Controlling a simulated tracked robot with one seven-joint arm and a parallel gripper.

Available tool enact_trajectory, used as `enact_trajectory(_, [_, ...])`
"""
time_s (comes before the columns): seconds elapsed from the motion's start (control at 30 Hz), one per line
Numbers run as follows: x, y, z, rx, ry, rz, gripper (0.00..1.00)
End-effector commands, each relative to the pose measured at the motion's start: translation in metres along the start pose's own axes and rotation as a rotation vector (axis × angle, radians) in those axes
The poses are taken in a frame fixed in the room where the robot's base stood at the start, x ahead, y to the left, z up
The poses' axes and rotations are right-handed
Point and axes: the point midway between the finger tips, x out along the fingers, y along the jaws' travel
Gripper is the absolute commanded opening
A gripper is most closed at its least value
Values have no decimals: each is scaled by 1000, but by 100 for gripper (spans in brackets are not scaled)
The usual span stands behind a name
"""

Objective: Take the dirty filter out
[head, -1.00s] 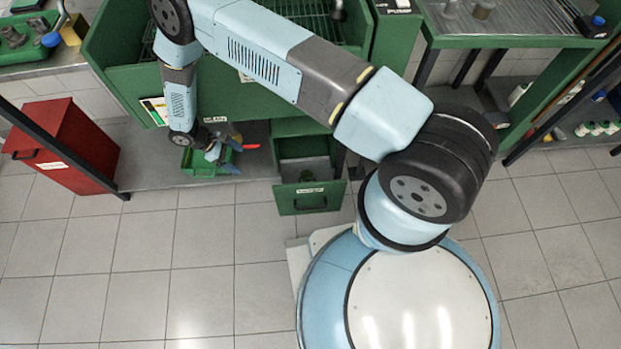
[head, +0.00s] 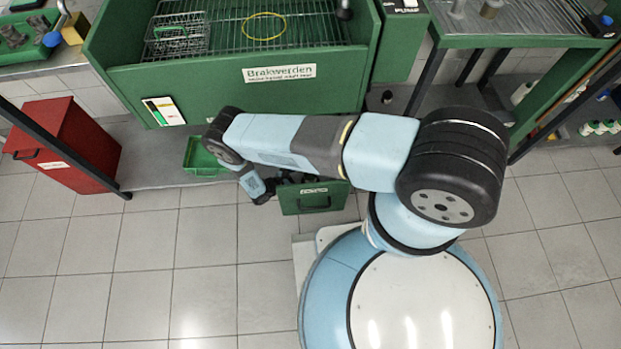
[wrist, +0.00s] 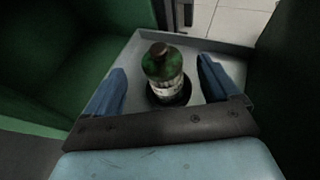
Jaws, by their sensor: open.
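A green and dark bottle-shaped filter (wrist: 163,75) with a pale label stands upright in an open drawer (wrist: 222,50) in the wrist view. Whether it is dirty is hard to tell. My gripper (wrist: 161,65) is open, with one blue finger on each side of the filter; I cannot tell if either touches it. In the head view the drawer's green front (head: 305,203) shows below the washer cabinet. My forearm and wrist cover most of the drawer there, and the filter is hidden.
A small green tray (head: 203,153) sits left of the drawer. A red bin (head: 72,150) stands further left beside a dark post. The green washer (head: 225,88), with a wire basket (head: 178,36) on its grid, stands behind. Tiled floor in front is clear.

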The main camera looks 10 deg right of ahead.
Motion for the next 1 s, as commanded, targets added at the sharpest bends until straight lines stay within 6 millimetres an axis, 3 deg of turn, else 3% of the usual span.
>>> enact_trajectory(0.37, [29, -2, -1, -1, -1, 0, 89])
enact_trajectory(0.7, [69, -2, -3, 0, 0, 0, 89])
enact_trajectory(0.93, [70, -1, -3, 0, 0, 1, 89])
enact_trajectory(1.0, [70, -1, -3, 0, 0, 1, 82])
